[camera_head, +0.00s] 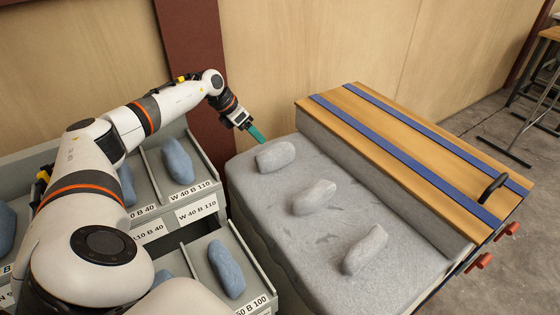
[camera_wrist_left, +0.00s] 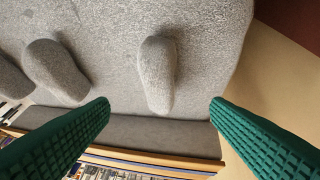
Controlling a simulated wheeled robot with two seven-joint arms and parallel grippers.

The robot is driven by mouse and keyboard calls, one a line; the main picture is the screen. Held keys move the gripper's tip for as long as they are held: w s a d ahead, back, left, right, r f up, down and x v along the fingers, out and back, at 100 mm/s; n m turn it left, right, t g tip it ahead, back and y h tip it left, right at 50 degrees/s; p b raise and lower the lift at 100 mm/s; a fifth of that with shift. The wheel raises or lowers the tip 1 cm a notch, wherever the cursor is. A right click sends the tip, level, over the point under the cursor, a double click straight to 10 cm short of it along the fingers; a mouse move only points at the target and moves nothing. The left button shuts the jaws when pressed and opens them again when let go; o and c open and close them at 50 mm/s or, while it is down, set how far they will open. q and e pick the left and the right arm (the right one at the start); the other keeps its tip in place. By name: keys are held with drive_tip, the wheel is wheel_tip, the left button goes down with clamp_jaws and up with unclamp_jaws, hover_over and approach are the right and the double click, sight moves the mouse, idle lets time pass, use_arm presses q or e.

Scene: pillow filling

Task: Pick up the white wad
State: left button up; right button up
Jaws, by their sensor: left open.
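Three whitish-grey wads lie in a row on the grey padded surface (camera_head: 280,230): a far one (camera_head: 276,155), a middle one (camera_head: 314,197) and a near one (camera_head: 365,249). My left gripper (camera_head: 256,134) is above the far edge of the pad, close to the far wad. In the left wrist view, its green ribbed fingers (camera_wrist_left: 160,104) are spread wide and empty. One wad (camera_wrist_left: 158,75) appears between and beyond them, not gripped. Another wad (camera_wrist_left: 56,70) lies to its left, and a third is cut by the left edge. My right gripper is not in view.
A wooden board with blue strips (camera_head: 410,150) and a black handle (camera_head: 492,187) stands along the pad's right side. Grey bins with blue wads (camera_head: 177,160) and labels stand at left. A wooden wall rises behind the pad.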

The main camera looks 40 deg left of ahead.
use_arm(q)
drive_tip(key=shift+p+x, duration=0.4)
drive_tip(key=shift+x, duration=5.65)
drive_tip(key=shift+w+d+r, duration=0.1)
drive_tip(key=shift+w+r, duration=0.05)
drive_tip(key=shift+r, duration=0.05)
drive_tip(key=c, duration=1.1)
drive_tip(key=shift+c, duration=0.2)
